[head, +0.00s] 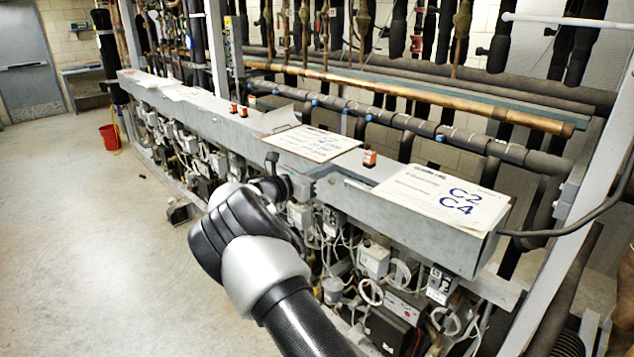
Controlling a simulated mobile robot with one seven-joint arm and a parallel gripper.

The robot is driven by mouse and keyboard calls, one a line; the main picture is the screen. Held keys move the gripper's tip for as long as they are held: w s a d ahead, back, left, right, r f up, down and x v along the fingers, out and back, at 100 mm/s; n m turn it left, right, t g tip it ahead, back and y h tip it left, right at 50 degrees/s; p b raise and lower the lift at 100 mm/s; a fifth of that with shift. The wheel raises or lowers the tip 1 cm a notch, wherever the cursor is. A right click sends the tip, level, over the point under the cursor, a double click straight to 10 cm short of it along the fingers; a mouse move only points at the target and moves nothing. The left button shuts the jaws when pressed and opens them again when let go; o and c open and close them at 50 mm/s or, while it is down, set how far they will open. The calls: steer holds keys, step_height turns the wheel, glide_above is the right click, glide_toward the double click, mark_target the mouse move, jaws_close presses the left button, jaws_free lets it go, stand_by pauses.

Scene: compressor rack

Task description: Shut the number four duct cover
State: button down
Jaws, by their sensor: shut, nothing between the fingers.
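A long grey duct (220,118) runs along the front of the rack in the head view. Its right end section (408,228) bears a card (430,190) marked C2 and C4. A dark gap shows along the top at that section's left end. I cannot tell for certain which cover is number four. My gripper (274,172) is at the duct's front face, left of the right section, mostly hidden behind my wrist. It looks shut and empty. Whether it touches the duct is unclear.
A white sheet on a clipboard (311,143) and small red-topped blocks (369,159) lie on the duct. Wiring and grey boxes (373,262) crowd below it. Pipes (420,92) run behind. A red bucket (110,137) stands far left.

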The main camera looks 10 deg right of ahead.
mark_target(333, 178)
steer(key=shift+w+d+r, duration=0.2)
steer(key=shift+w+d, duration=0.3)
steer(key=shift+d, duration=0.15)
steer(key=shift+w+d+r, duration=0.2)
steer(key=shift+w+d, duration=0.25)
steer(key=shift+d, duration=0.2)
